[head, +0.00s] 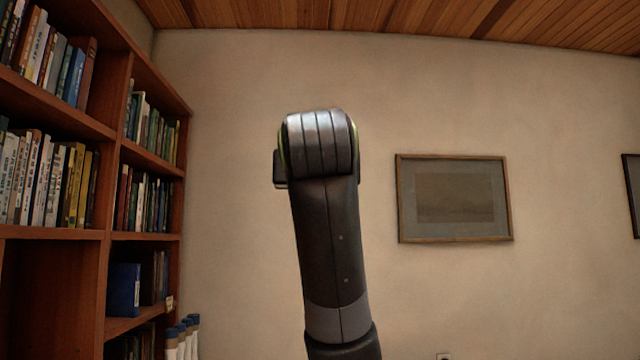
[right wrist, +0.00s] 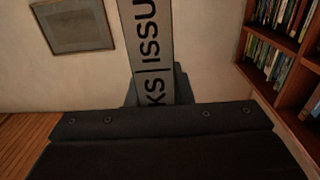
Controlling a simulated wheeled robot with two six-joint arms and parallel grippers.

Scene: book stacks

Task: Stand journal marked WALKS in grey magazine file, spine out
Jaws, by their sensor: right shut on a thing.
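A pale grey journal spine (right wrist: 147,40) with large dark letters, reading "KS | ISSU" in the part that shows, stands up from my right gripper (right wrist: 156,90) in the right wrist view. The gripper is shut on it; its dark fingers show only in part behind and beside the spine. The start of the word is hidden at the gripper's dark body. In the head view a raised arm of mine fills the middle, and neither the journal nor a gripper shows there. I see no grey magazine file in either view. My left gripper is not in view.
A brown bookcase (head: 113,185) full of books stands at the left in the head view, with a blue book (head: 123,290) on a lower shelf. Several white, blue-topped tubes (head: 186,335) stand beside it. A framed picture (head: 453,198) hangs on the bare wall.

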